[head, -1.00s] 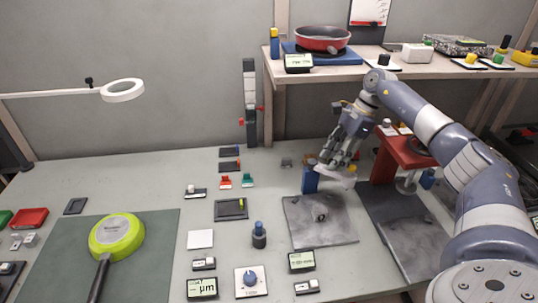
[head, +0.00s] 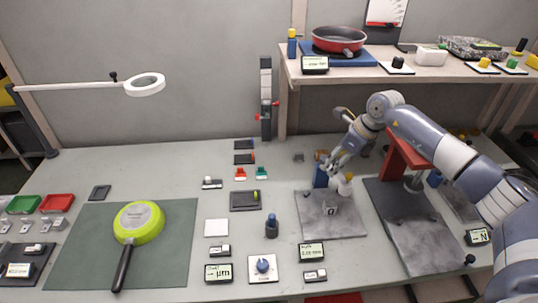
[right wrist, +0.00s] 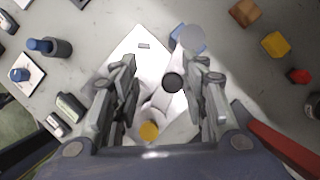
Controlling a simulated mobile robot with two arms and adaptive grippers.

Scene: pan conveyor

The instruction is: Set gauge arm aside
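The gauge arm (head: 345,187) appears as a small white piece beside a blue block (head: 320,174) at the back of a grey stone plate (head: 345,228). In the right wrist view the white gauge arm (right wrist: 160,103) lies between my fingers, with a black round spot and a yellow knob (right wrist: 148,131). The blue block (right wrist: 178,32) with a grey disc is just beyond the fingertips. My right gripper (head: 334,166) points down close over the gauge arm. In the wrist view its fingers (right wrist: 162,68) are apart, with gaps beside the arm. My left gripper is out of view.
A red stand (head: 408,150) rises just right of my right gripper on a second stone plate (head: 408,240). A shelf (head: 350,77) with a red pan (head: 339,40) is behind. A dark blue-topped cylinder (head: 271,228) stands left of the plate. A green pan (head: 139,222) lies on a mat.

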